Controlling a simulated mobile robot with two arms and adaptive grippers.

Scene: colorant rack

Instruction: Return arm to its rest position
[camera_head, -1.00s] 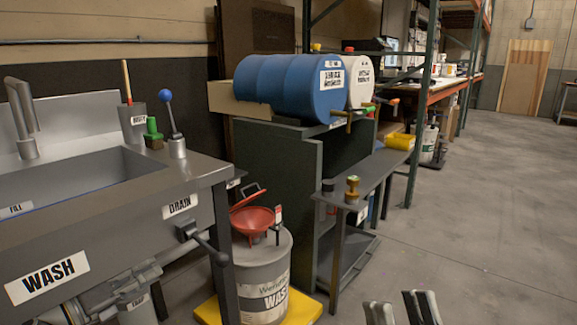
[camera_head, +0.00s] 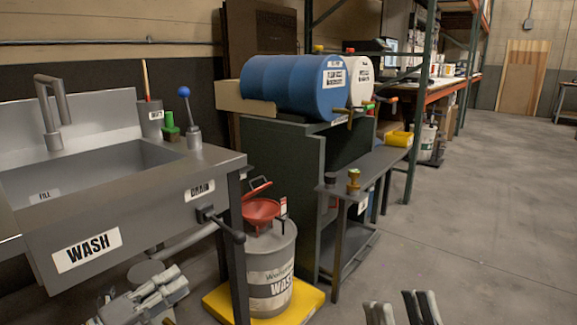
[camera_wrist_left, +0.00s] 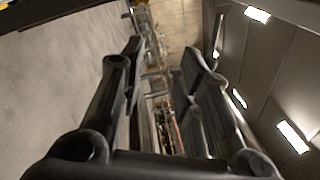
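My left gripper (camera_head: 165,283) is at the lower left of the head view, in front of the grey wash sink and below its front edge. In the left wrist view its two dark fingers (camera_wrist_left: 162,52) stand apart with nothing between them. My right gripper (camera_head: 400,300) shows only its fingertips at the bottom edge of the head view, right of centre. The tips are apart and empty, over bare floor. The rest of both arms is hidden.
The wash sink (camera_head: 95,238) fills the left side. A waste bucket (camera_head: 272,268) with a red funnel (camera_head: 262,210) stands on a yellow base (camera_head: 300,307). A blue drum (camera_head: 290,82) lies on a dark rack (camera_head: 275,150). Concrete floor (camera_head: 480,230) is clear at right.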

